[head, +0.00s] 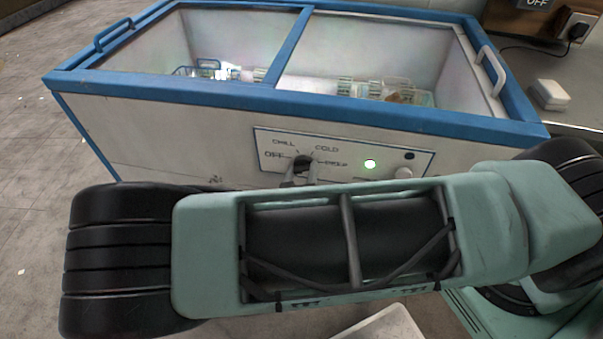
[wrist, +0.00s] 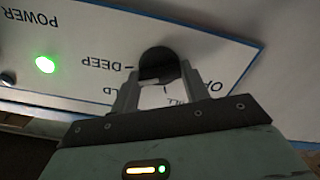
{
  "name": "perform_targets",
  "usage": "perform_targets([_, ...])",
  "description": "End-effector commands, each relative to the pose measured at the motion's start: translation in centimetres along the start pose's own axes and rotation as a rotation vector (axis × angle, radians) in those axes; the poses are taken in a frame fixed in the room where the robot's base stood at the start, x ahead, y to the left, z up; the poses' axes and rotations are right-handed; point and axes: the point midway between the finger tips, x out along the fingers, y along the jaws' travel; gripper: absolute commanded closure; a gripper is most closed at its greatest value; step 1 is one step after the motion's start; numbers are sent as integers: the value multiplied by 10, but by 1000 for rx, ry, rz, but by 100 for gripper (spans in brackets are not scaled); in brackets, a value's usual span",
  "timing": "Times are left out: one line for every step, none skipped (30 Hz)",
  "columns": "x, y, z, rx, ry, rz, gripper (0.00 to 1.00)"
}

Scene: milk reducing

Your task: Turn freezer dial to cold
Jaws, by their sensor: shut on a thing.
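The freezer dial (head: 302,161) is a dark round knob on the white control panel (head: 262,152) on the freezer's front. Labels OFF, CHILL, COLD and DEEP are set around it. My gripper (head: 299,176) reaches the dial from below in the head view, and its fingers are shut on the dial's sides. In the wrist view, where the panel appears upside down, the fingers (wrist: 158,84) flank the dial (wrist: 157,62). They cover part of the CHILL and COLD lettering there. I cannot tell which label the dial points to.
The chest freezer (head: 330,108) has a blue rim and sliding glass lids, with items inside. A green power light (head: 370,163) glows right of the dial. My arm fills the lower foreground. A power socket (head: 577,27) and a small white box (head: 550,94) are at right.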

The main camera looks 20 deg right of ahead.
Motion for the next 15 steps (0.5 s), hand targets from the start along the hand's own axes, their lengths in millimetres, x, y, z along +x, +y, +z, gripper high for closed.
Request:
perform_targets([0,0,0,-38,-2,2,77])
perform_targets([0,0,0,-64,-3,2,77])
perform_targets([0,0,0,-100,-2,2,77])
perform_targets([0,0,0,-128,-2,1,77])
perform_targets([0,0,0,-155,-2,2,77])
perform_targets([0,0,0,-192,-2,2,77])
perform_targets([0,0,0,-219,-2,2,77])
perform_targets([0,0,0,-246,-2,2,77])
perform_targets([0,-1,0,-281,-2,0,77])
perform_targets([0,-1,0,-307,-1,1,77])
perform_targets([0,-1,0,-333,-1,2,77])
perform_targets([0,-1,0,-366,-2,1,77])
perform_targets([0,-1,0,-391,-1,1,77])
perform_targets([0,-1,0,-413,-1,1,77])
perform_targets([0,-1,0,-443,-1,1,77])
